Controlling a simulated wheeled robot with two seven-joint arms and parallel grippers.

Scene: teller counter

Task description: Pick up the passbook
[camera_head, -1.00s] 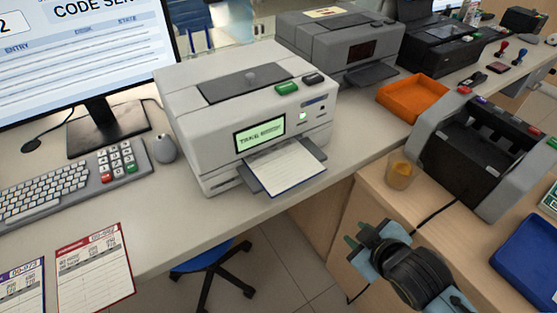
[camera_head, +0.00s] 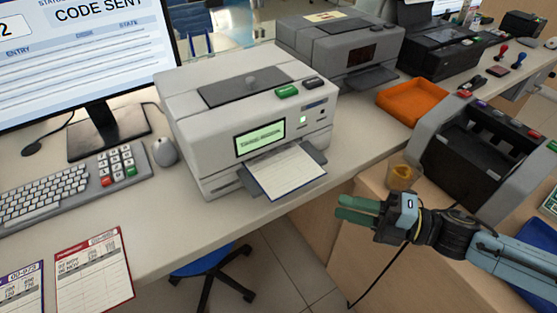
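The passbook (camera_head: 287,172) is a white, ruled open page with a dark blue edge. It sticks out of the front slot of the grey-white passbook printer (camera_head: 215,150), lying on the printer's dark output tray. My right gripper (camera_head: 350,209) has green fingertips and comes in from the right. It is in front of and to the lower right of the passbook, apart from it. Its two fingers show a narrow gap with nothing between them. My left gripper is not in view.
A monitor (camera_head: 85,50), keyboard (camera_head: 60,190) and mouse (camera_head: 165,152) stand left of the printer. Two paper cards lie at the lower left.

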